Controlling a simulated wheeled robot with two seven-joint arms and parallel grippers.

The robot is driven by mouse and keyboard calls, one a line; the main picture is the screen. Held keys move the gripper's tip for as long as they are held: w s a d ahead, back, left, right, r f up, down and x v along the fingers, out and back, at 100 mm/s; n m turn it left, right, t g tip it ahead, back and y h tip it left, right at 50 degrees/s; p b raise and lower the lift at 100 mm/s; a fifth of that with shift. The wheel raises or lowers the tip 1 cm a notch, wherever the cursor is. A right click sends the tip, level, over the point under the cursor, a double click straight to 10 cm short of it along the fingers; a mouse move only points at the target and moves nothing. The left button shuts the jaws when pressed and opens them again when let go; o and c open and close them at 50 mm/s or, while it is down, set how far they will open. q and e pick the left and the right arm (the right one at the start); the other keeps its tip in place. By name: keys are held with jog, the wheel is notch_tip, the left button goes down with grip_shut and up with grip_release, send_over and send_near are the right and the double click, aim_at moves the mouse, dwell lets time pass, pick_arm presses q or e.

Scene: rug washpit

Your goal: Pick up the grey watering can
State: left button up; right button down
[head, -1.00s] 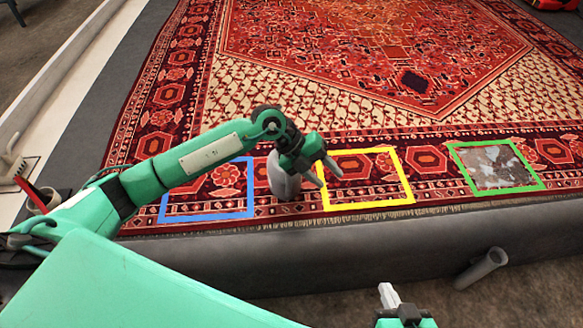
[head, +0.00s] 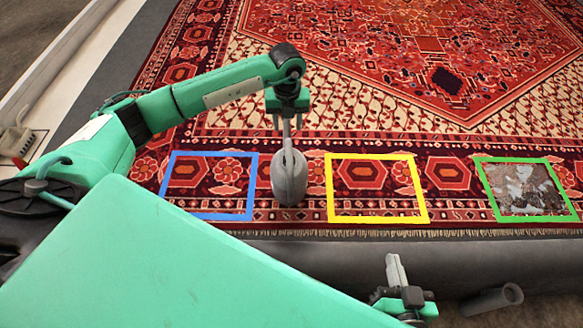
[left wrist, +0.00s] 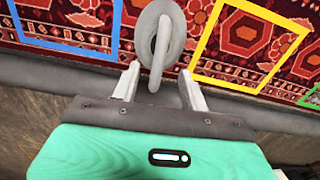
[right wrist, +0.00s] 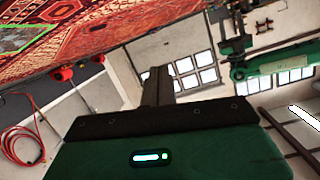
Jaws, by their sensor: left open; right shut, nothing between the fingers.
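The grey watering can (head: 289,178) stands on the patterned rug between the blue frame and the yellow frame. In the left wrist view the can (left wrist: 172,22) lies ahead of the fingers, with its handle reaching down between them. My left gripper (head: 286,122) is open above the can, its fingers pointing down on either side of the handle; it also shows in the left wrist view (left wrist: 157,85). I cannot tell whether the fingers touch the handle. My right gripper (head: 395,270) is shut and empty, in front of the pit's near edge, away from the can.
A blue frame (head: 166,190), a yellow frame (head: 332,190) and a green frame (head: 484,190) lie on the rug (head: 400,110). The green one surrounds a greyish patch. A grey ledge (head: 340,254) runs along the rug's near side, with a grey tube (head: 490,300) before it.

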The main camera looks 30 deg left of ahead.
aim_at(289, 145)
pick_arm(q)
notch_tip(289, 145, down, 6)
jog(key=shift+r+b, duration=0.2)
jog(key=shift+b, duration=0.2)
jog(key=f, duration=0.2)
jog(key=f+b, duration=0.1)
jog(key=f, duration=0.1)
jog(key=shift+s+d+f, duration=0.15)
jog(key=shift+d+f, duration=0.05)
jog(key=shift+f, duration=0.5)
grip_shut()
pick_arm(e)
jog(key=w+d+r+t, duration=0.1)
jog(key=w+r+t, duration=0.1)
jog(key=r, duration=0.3)
jog(key=w+d+r+t, duration=0.2)
jog(key=r+t, duration=0.3)
jog(key=r, duration=0.1)
jog(key=shift+y, duration=0.4)
pick_arm(q)
jog(key=shift+r, duration=0.15)
pick_arm(e)
jog(key=shift+w+r, duration=0.1)
jog(key=shift+w, duration=0.05)
